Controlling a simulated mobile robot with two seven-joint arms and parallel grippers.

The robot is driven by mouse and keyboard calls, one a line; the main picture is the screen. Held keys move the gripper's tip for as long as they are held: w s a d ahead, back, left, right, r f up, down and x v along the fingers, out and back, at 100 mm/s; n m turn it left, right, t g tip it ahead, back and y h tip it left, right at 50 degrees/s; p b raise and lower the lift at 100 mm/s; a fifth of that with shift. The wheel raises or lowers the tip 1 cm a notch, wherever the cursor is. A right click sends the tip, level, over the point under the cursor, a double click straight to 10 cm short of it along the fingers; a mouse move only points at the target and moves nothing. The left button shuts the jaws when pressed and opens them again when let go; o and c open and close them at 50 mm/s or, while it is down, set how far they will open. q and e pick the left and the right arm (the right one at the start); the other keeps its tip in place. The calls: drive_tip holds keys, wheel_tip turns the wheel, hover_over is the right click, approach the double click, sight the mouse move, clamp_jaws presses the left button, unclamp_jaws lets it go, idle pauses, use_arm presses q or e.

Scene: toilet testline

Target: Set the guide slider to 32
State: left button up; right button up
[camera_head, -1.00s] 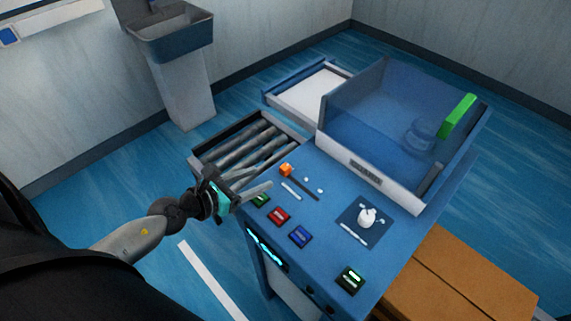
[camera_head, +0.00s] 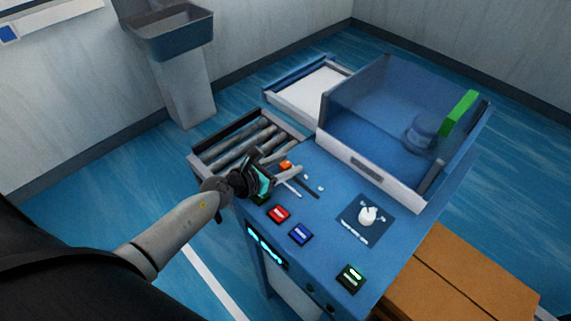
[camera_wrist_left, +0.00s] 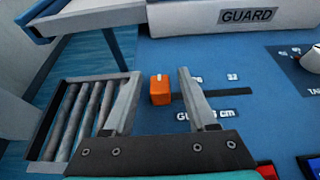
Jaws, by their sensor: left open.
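The guide slider is an orange block (camera_wrist_left: 160,90) at the left end of a dark slot (camera_wrist_left: 215,92) in the blue panel. A mark "32" (camera_wrist_left: 232,77) is printed above the slot, right of the block. My left gripper (camera_wrist_left: 156,98) is open, with one finger on each side of the block in the wrist view. The block looks free of both fingers. The gripper's height above the panel is hard to tell. My right gripper is not in view.
A roller tray (camera_head: 240,140) lies left of the panel. A clear guard box (camera_head: 395,120) stands behind the slot. Red (camera_head: 279,213) and blue (camera_head: 301,233) buttons are in front, and a white knob (camera_head: 368,215) is to the right. The panel right of the slot is open.

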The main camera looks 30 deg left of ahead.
use_arm(q)
clamp_jaws()
idle(0.4)
idle(1.0)
